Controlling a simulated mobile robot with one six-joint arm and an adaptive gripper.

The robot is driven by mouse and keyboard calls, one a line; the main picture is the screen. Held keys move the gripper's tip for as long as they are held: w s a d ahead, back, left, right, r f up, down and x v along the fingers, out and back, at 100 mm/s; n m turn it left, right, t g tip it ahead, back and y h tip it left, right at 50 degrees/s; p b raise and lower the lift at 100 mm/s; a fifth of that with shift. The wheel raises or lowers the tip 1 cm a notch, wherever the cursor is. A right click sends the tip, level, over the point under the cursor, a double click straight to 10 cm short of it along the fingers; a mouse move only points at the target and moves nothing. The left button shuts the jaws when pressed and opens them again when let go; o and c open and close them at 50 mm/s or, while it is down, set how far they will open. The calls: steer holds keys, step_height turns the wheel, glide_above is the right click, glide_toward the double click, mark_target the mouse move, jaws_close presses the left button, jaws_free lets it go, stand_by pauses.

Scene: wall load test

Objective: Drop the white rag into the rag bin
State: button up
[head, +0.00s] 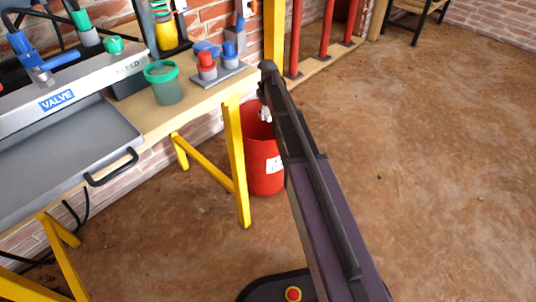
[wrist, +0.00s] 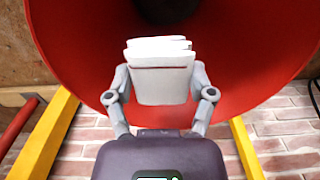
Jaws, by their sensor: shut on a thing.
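The white rag (wrist: 162,80) is a folded stack between the fingers of my gripper (wrist: 160,92) in the wrist view. My gripper is shut on it. Behind the rag in that view is the wide, dark mouth of the red rag bin (wrist: 70,50). In the head view the red bin (head: 263,165) stands on the floor by the bench's right end, with a white label. A small white patch of the rag (head: 265,114) shows at the bin's top, beside my arm. My arm hides the bin's right side and most of the gripper.
A wooden bench (head: 160,115) with a yellow leg (head: 236,160) stands just left of the bin. Red posts (head: 328,25) line the wall. Floor (head: 430,150) at right is clear.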

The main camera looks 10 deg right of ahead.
steer(key=o, duration=1)
steer(key=shift+c, duration=0.2)
steer(key=s+d+r+m+p, duration=0.1)
steer(key=s+r+m+p, duration=0.35)
steer(key=s, duration=1.05)
steer(key=s+r+m+p, duration=0.3)
steer(key=s+r+p, duration=0.3)
steer(key=s, duration=0.9)
step_height(320, 180, up, 38)
steer(key=p, duration=3.8)
steer(key=shift+w, duration=0.35)
